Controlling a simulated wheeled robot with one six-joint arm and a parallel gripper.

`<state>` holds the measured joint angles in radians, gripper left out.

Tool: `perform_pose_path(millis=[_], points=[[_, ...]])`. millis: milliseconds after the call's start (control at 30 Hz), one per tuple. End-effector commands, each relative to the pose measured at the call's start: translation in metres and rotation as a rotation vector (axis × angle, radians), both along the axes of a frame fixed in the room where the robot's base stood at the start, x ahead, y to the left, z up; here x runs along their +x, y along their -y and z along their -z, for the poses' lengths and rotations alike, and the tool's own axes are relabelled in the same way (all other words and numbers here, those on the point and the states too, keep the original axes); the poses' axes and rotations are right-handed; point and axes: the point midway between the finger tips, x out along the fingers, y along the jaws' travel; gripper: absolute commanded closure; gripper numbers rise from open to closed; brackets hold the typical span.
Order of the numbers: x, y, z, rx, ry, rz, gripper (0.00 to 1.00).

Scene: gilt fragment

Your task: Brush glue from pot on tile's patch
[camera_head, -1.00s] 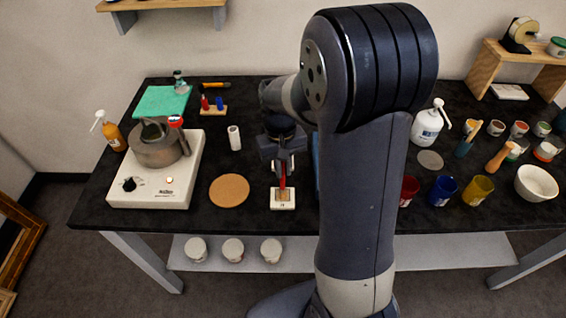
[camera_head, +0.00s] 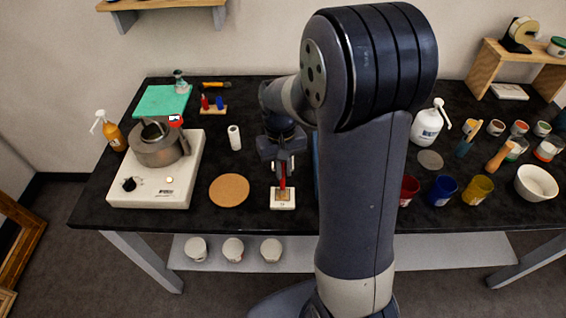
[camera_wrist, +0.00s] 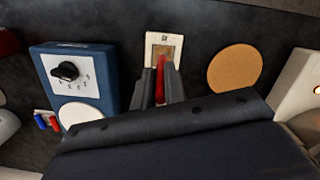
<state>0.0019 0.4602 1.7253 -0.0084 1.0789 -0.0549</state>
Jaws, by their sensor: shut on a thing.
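The white tile (camera_head: 283,203) lies flat on the dark bench in front of my arm; it also shows in the wrist view (camera_wrist: 177,42), with a tan patch (camera_wrist: 162,50) on its face. My gripper (camera_head: 283,165) is shut on a red-handled brush (camera_head: 283,181), pointing down over the tile. In the wrist view the red handle (camera_wrist: 160,84) sits between the two fingers (camera_wrist: 160,90). The brush tip is at the tile's patch, but I cannot tell whether it touches. A grey pot (camera_head: 158,152) stands on the white hot plate (camera_head: 150,192) at the left.
A round cork mat (camera_head: 229,190) lies just left of the tile. A small white cylinder (camera_head: 234,138) stands behind it. Red, blue and yellow cups (camera_head: 478,190) and a white bowl (camera_head: 536,183) stand at the right. A blue box with a knob (camera_wrist: 75,75) shows in the wrist view.

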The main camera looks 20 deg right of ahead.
Motion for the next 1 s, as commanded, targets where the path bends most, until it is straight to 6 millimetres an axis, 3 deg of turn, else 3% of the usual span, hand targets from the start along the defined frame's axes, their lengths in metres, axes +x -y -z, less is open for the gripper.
perform_pose_path(millis=[467,1000], points=[[-0.006,-0.002,-0.005,0.0,0.001,-0.001,1.0],[-0.005,-0.002,-0.058,0.0,0.003,-0.001,1.0]])
